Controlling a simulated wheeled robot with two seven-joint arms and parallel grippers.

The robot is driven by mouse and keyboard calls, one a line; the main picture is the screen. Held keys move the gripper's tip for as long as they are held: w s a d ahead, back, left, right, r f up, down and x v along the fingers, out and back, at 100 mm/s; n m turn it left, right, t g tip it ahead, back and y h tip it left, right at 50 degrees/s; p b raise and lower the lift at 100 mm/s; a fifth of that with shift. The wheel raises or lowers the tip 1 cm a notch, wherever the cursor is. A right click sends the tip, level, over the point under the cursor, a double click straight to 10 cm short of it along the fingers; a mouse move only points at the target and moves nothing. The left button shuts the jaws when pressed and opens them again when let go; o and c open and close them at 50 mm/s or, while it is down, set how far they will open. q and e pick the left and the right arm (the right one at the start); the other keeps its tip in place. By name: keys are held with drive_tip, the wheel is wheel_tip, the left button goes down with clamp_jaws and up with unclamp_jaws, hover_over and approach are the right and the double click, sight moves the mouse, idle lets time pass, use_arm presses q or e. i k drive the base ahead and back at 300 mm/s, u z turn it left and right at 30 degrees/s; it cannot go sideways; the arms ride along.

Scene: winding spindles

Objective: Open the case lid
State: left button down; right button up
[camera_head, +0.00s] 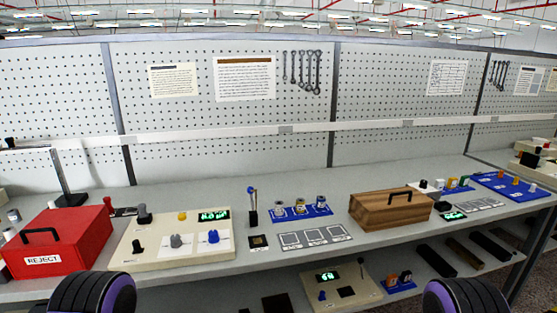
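A brown wooden case (385,214) with a black handle on top stands on the bench right of centre. Its lid looks shut, and its inside is hidden. A red box (62,243) with a black handle and a REJECT label stands at the far left of the bench; it also looks closed. Neither of my grippers is in view. Only rounded black and purple parts of my arms show at the bottom edge, well apart from the wooden case.
A cream panel (170,235) with knobs and a green display lies left of centre. A blue tray (303,213) of small spools and a row of grey squares (315,237) lie left of the case. A lower shelf holds another panel (343,287). Pegboard stands behind.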

sight(379, 208)
drive_tip(key=u, duration=0.3)
drive_tip(key=i, duration=0.65)
drive_tip(key=z, duration=1.05)
